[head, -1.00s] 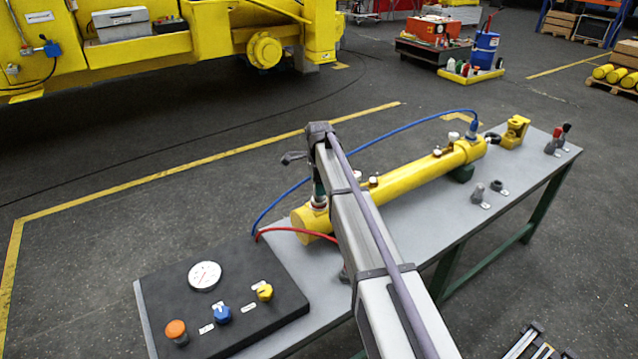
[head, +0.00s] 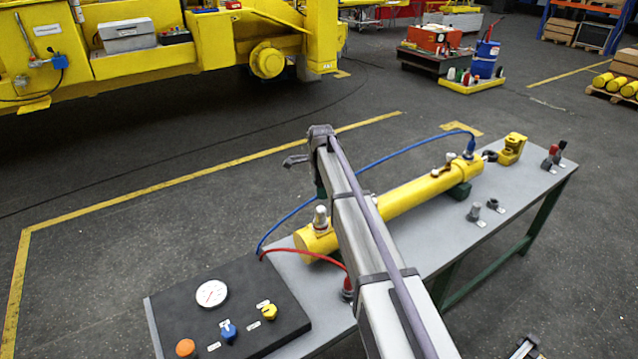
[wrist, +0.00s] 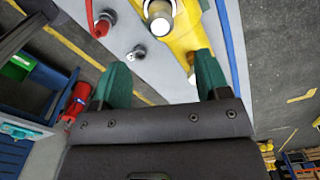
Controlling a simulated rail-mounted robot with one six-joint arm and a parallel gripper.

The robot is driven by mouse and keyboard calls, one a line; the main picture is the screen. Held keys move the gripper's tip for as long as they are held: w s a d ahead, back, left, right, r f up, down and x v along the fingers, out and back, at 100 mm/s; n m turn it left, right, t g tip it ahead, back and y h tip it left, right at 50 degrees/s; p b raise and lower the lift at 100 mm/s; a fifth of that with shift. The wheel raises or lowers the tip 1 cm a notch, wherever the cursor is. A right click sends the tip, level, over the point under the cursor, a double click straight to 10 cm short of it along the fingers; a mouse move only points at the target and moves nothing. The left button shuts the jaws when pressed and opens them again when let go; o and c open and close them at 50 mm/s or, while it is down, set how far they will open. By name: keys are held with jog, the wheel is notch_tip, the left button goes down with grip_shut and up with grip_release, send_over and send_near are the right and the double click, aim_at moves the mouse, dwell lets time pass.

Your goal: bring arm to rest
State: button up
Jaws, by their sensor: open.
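My gripper (wrist: 161,68) shows in the wrist view as two green fingers set apart, with nothing between them. The yellow cylinder (wrist: 186,38) lies beyond the fingertips, with a pale round fitting (wrist: 160,17) on top. In the head view my arm hides most of the gripper and crosses in front of the cylinder (head: 397,197). The fitting on the cylinder's near end (head: 320,217) stands just below the visible finger, apart from it in the picture. A red hose (head: 305,254) runs to a red connector (head: 347,289) on the grey bench (head: 425,235).
A black panel (head: 260,343) with gauge (head: 212,293) and knobs sits at the bench's near end. A blue hose (head: 385,158) arcs behind the cylinder. A yellow bracket (head: 512,149) and small fittings stand at the far end.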

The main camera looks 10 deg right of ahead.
jog(key=n, duration=0.2)
jog(key=shift+s+n, duration=0.3)
jog(key=shift+n, duration=0.1)
jog(key=s+f+n+b, duration=0.2)
jog(key=s+n, duration=0.3)
jog(key=s, duration=0.7)
jog(key=s+f+n+b, duration=0.3)
jog(key=s+n, duration=0.2)
jog(key=s, duration=0.6)
jog(key=s+f+n+b, duration=0.3)
jog(key=s+n, duration=0.2)
jog(key=s, duration=0.7)
jog(key=shift+s, duration=0.3)
